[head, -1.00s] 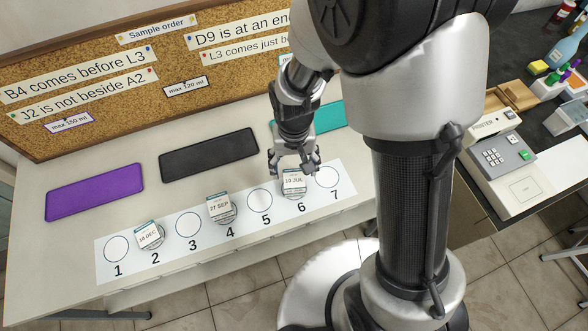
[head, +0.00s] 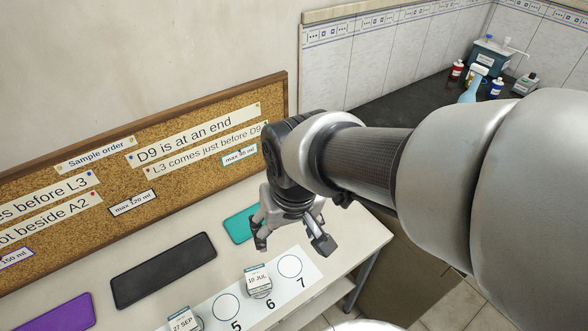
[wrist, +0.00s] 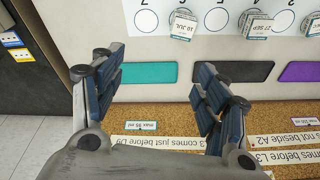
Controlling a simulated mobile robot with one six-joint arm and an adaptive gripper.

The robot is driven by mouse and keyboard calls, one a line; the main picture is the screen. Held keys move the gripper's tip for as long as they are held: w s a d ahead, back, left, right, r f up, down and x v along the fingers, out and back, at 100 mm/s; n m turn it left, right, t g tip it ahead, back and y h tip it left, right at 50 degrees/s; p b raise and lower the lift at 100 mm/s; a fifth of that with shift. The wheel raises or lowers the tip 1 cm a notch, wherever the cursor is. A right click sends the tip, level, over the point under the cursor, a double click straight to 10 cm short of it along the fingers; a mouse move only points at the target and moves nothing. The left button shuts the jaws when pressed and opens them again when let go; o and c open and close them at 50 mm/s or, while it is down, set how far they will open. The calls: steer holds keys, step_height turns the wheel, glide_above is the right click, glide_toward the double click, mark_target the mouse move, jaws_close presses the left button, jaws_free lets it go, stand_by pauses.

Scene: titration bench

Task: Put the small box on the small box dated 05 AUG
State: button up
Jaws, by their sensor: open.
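A small box labelled 10 JUL (head: 257,280) stands on spot 6 of the white numbered strip (head: 256,305); it also shows in the wrist view (wrist: 182,23). A similar box labelled 27 SEP (head: 183,322) is at the lower edge of the head view and in the wrist view (wrist: 256,25). A third box (wrist: 313,24) is cut off at the right edge of the wrist view, its date unreadable. No 05 AUG date is readable. My gripper (head: 291,239) is open and empty, above the bench's back part near the teal mat; its spread fingers also show in the wrist view (wrist: 152,70).
A teal mat (head: 238,225), a black mat (head: 163,270) and a purple mat (head: 60,315) lie along the bench, before a corkboard (head: 215,110) with notes. Spots 5 and 7 are empty. Bottles (head: 456,70) stand on a dark counter (head: 400,110) at the back right.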

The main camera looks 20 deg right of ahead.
steer(key=s+d+r+t, duration=0.2)
steer(key=s+d+r, duration=0.2)
steer(key=s+r, duration=0.2)
steer(key=shift+s, duration=1.15)
